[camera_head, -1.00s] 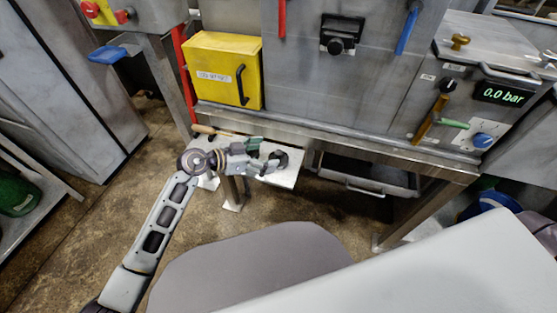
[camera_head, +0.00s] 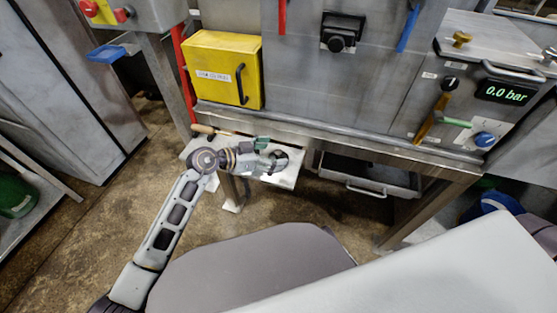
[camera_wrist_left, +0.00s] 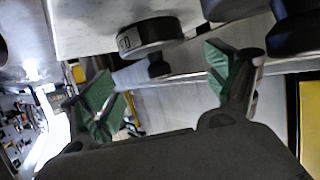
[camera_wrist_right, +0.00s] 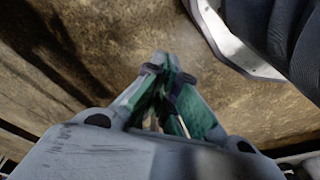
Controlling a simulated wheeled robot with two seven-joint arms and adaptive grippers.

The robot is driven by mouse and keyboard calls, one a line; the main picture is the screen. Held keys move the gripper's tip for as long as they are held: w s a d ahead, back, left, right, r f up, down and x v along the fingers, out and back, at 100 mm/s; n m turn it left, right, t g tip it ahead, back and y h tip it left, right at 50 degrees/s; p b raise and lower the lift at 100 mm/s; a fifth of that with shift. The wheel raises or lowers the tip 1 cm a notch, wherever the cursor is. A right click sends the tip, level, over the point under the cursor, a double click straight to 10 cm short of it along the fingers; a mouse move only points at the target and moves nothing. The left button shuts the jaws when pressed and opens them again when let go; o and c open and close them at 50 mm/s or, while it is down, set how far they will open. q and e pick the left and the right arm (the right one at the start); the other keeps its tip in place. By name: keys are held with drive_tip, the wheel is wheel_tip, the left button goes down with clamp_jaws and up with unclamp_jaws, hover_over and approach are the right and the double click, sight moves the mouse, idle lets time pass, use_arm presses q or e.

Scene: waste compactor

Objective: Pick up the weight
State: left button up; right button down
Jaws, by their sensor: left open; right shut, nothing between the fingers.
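The weight is a dark round disc (camera_wrist_left: 150,38) with a pale marking on its side, standing on a light shelf in the left wrist view. In the head view it is the dark shape (camera_head: 283,158) on the small low shelf under the bench, partly hidden by my left gripper. My left gripper (camera_head: 270,161) is over that shelf, right beside the weight. In the left wrist view its green-padded fingers (camera_wrist_left: 165,88) are spread and empty, with the weight beyond and between them. My right gripper (camera_wrist_right: 168,88) is shut and empty above the brown floor.
The low shelf (camera_head: 289,180) also holds a wooden-handled tool (camera_head: 204,129) at its back left. Other dark round objects (camera_wrist_left: 296,30) show at the top right of the left wrist view. The bench edge (camera_head: 330,137) runs just above, and a metal drawer (camera_head: 365,174) stands to the right.

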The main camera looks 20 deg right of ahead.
sight(279, 152)
use_arm(q)
drive_tip(key=shift+b+x, duration=0.35)
drive_tip(key=shift+x, duration=1)
use_arm(e)
drive_tip(key=shift+a+r, duration=0.15)
drive_tip(key=shift+r, duration=0.55)
drive_tip(key=shift+a+r, duration=0.15)
drive_tip(key=shift+r, duration=0.55)
use_arm(q)
drive_tip(key=shift+a, duration=0.1)
drive_tip(key=c, duration=1.4)
drive_tip(key=shift+c, duration=0.5)
use_arm(e)
drive_tip(key=shift+w, duration=0.1)
use_arm(q)
drive_tip(key=shift+r, duration=0.1)
drive_tip(key=shift+r, duration=0.1)
